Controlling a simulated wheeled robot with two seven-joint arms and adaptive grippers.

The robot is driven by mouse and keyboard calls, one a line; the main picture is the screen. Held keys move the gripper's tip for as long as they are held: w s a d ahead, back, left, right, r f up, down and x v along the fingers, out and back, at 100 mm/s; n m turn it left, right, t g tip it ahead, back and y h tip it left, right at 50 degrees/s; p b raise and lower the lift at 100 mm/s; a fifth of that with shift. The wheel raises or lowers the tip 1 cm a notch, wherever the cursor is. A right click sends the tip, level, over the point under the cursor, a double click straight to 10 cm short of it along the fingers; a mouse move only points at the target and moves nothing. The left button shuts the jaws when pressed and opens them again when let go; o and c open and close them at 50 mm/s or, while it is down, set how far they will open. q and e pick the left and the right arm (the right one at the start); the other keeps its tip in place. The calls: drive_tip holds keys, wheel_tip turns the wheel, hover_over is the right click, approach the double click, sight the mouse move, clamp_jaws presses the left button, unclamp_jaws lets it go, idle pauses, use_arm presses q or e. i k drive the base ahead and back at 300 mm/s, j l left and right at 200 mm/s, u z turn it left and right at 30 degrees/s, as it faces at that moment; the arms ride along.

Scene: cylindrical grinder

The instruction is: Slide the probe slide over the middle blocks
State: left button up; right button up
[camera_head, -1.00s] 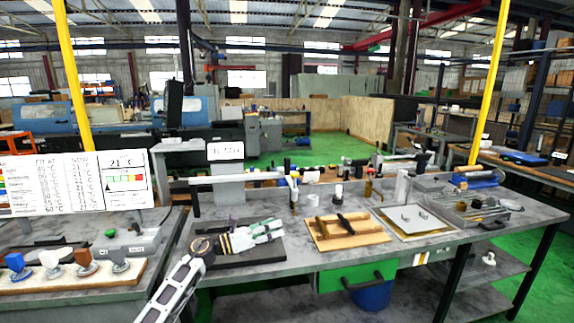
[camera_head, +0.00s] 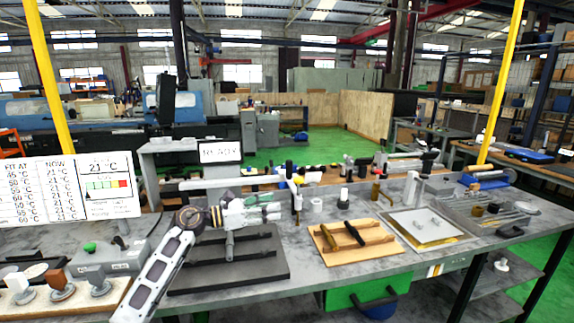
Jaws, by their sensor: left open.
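My left gripper (camera_head: 268,211) has pale fingers with green tips. It is open and empty, above the back part of a dark plate (camera_head: 270,268) on the bench. Two dark bars lie across this plate, and a small grey upright piece (camera_head: 229,245) stands on it below the gripper. Behind the gripper, a grey horizontal rail (camera_head: 262,180) runs right to a white upright piece with a blue part (camera_head: 297,190). I cannot tell for sure which piece is the probe slide or which are the middle blocks. My right gripper is out of view.
A wooden board (camera_head: 383,253) with two rails and dark handles lies right of the plate. A small display (camera_head: 220,151) stands behind. Coloured-top knobs (camera_head: 60,285) are at the front left.

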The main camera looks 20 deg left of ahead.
sight(287, 173)
drive_tip(key=i+j, duration=0.8)
